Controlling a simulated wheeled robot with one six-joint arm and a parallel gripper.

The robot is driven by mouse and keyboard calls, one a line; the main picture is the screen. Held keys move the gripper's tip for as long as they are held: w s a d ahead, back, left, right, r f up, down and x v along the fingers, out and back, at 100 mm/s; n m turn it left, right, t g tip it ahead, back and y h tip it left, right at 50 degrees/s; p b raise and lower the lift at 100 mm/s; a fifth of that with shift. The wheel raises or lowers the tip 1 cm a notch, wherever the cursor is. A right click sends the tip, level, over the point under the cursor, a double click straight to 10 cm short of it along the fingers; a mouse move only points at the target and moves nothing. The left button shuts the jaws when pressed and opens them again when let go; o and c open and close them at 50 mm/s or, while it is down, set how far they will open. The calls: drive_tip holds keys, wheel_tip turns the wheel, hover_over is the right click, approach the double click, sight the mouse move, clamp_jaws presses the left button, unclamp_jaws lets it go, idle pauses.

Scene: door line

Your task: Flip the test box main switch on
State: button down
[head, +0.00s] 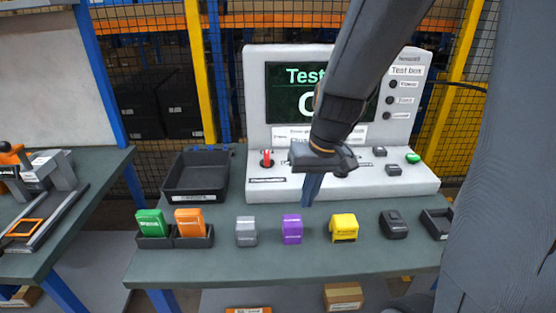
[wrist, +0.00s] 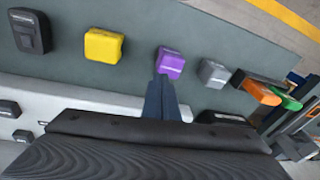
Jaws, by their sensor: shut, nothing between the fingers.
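The test box (head: 262,86) stands at the back of the bench, a pale console with a dark screen showing partly hidden green text. A red switch (head: 267,158) sits at the left of its lower panel; whether it is the main switch, and its exact position, I cannot tell. My gripper (head: 311,198) points down in front of the lower panel, right of the red switch and apart from it. Its fingers are shut and empty. In the wrist view my gripper (wrist: 161,88) shows near the purple block (wrist: 171,62); the red switch is not visible there.
An empty black tray (head: 197,196) lies left of the test box. Green (head: 150,222) and orange (head: 190,222) blocks stand in holders at front left. Grey (head: 246,231), purple, yellow (head: 344,227) and black (head: 393,224) blocks line the bench front.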

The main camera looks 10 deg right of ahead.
drive_tip(key=w+d+r+t+y+b, duration=0.1)
drive_tip(key=w+d+r+t+b, duration=0.1)
drive_tip(key=w, duration=0.8)
drive_tip(key=w+d+r+t+y+b, duration=0.1)
drive_tip(key=w+d, duration=0.4)
drive_tip(key=w, duration=0.5)
drive_tip(key=shift+w+r+t+y+b, duration=0.25)
drive_tip(key=shift+r+t+y+b, duration=0.15)
drive_tip(key=shift+y+b, duration=0.35)
drive_tip(key=shift+d+f, duration=0.1)
drive_tip(key=p, duration=0.2)
approach(272, 163)
drive_tip(key=f, duration=0.1)
drive_tip(key=w+d+f, duration=0.1)
drive_tip(key=f, duration=0.2)
drive_tip(key=shift+w+d, duration=0.25)
drive_tip(key=shift+d, duration=0.1)
drive_tip(key=a, duration=0.1)
drive_tip(key=a+p, duration=0.1)
drive_tip(key=shift+w+a+r, duration=0.1)
drive_tip(key=shift+w+a, duration=0.1)
drive_tip(key=shift+a, duration=0.05)
drive_tip(key=shift+w+a+p, duration=0.2)
drive_tip(key=shift+a+p, duration=0.3)
drive_tip(key=shift+a, duration=0.15)
drive_tip(key=shift+m, duration=0.3)
